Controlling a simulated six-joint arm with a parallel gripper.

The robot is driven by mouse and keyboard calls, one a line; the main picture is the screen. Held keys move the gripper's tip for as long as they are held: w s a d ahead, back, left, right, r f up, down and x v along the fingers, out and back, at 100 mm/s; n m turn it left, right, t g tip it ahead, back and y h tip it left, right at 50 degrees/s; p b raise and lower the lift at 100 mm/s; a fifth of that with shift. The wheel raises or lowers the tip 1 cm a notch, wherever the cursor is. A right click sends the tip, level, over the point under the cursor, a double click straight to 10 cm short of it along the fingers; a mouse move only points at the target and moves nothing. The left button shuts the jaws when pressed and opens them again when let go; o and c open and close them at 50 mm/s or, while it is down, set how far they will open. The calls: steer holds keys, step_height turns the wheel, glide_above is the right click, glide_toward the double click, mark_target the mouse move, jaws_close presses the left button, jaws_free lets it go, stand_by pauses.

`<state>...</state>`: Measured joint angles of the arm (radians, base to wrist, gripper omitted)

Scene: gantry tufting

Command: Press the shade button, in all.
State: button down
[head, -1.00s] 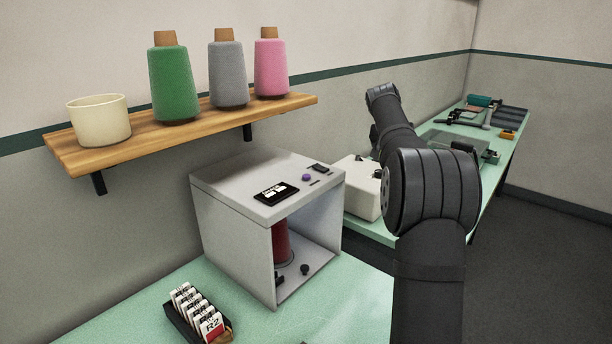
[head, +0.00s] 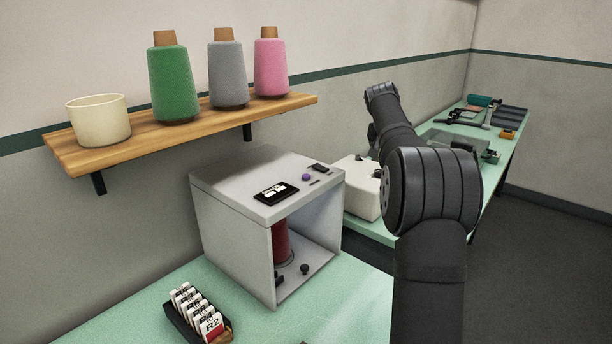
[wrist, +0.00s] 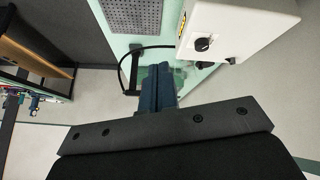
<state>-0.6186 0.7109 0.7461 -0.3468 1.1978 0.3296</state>
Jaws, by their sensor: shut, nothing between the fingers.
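A small round purple button (head: 307,177) sits on top of the pale grey cabinet (head: 235,180) in the head view, near a dark display. No readable label marks it as the shade button. A white box (head: 358,190) stands behind the cabinet, partly hidden by my arm. In the wrist view a white box (wrist: 255,22) carries dark knobs and a small yellow mark. My gripper (wrist: 160,72) is shut and empty, apart from that box and to its left. In the head view I cannot make out my gripper's fingertips.
A wooden shelf (head: 200,126) with a cream pot and three thread cones overhangs the wall. A black holder of labelled cards (head: 199,318) stands on the green bench at the front. Tools and trays lie on the far bench (head: 440,230). A perforated grey panel (wrist: 132,14) shows in the wrist view.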

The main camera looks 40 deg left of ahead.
steer(key=s+a+r+g+y, duration=0.1)
steer(key=s+a+r+y, duration=0.15)
steer(key=s, duration=0.35)
steer(key=s+a+r+y, duration=0.1)
steer(key=s+a+r, duration=0.2)
steer(key=s+a, duration=0.15)
step_height(320, 180, up, 6)
steer(key=g+y, duration=0.2)
steer(key=y, duration=0.3)
glide_above(306, 177)
steer(key=shift+d, duration=0.25)
steer(key=shift+f, duration=4.45)
steer(key=shift+f, duration=0.15)
steer(key=shift+f, duration=0.25)
